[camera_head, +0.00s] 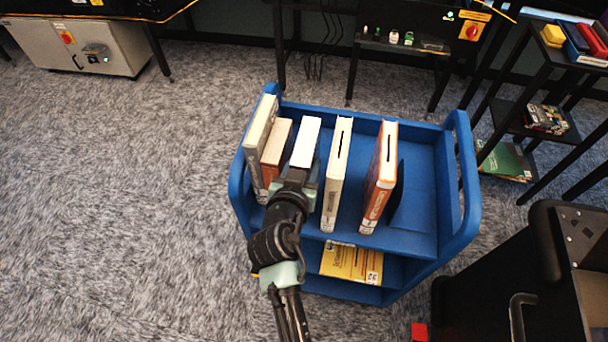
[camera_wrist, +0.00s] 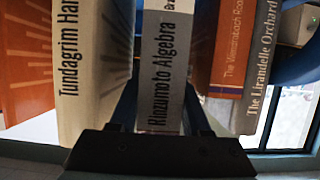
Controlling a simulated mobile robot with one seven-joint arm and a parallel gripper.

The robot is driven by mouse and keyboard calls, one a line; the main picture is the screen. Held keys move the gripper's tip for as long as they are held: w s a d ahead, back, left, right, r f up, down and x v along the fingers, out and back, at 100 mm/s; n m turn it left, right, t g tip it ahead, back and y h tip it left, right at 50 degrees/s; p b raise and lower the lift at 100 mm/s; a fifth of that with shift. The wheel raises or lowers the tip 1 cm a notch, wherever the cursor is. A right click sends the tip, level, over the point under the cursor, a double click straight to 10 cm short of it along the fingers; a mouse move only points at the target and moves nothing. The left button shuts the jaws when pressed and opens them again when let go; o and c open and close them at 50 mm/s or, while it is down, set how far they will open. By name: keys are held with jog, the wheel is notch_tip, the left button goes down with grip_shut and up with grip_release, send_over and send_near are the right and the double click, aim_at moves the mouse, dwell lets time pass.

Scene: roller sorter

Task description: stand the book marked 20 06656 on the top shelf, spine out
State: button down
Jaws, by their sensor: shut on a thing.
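My gripper (camera_head: 298,180) is shut on a grey book (camera_wrist: 168,62) whose spine reads "Rinzumoto Algebra". In the head view this book (camera_head: 306,140) is upright over the top shelf (camera_head: 412,190) of a blue cart, its spine end toward my arm. Its lower end is hidden, so I cannot tell whether it touches the shelf. The number 20 06656 is not legible on any book. In the wrist view the fingers lie on both sides of the spine. A cream book, "Tundagrim Har…" (camera_wrist: 82,70), stands on one side, and an orange "The Wenstrabloh Roo…" (camera_wrist: 235,45) on the other.
A grey book, "The Lirandelle Orchard" (camera_wrist: 262,60), stands at the cart's left end. An orange-and-white book (camera_head: 380,178) stands farther right, beside a dark upright plate (camera_head: 397,188). The shelf's right end is bare. A yellow book (camera_head: 350,262) lies on the lower shelf.

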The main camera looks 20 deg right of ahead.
jog(key=shift+f, duration=1.95)
jog(key=shift+b, duration=0.3)
jog(key=shift+f, duration=0.2)
jog(key=shift+c, duration=1.8)
grip_release()
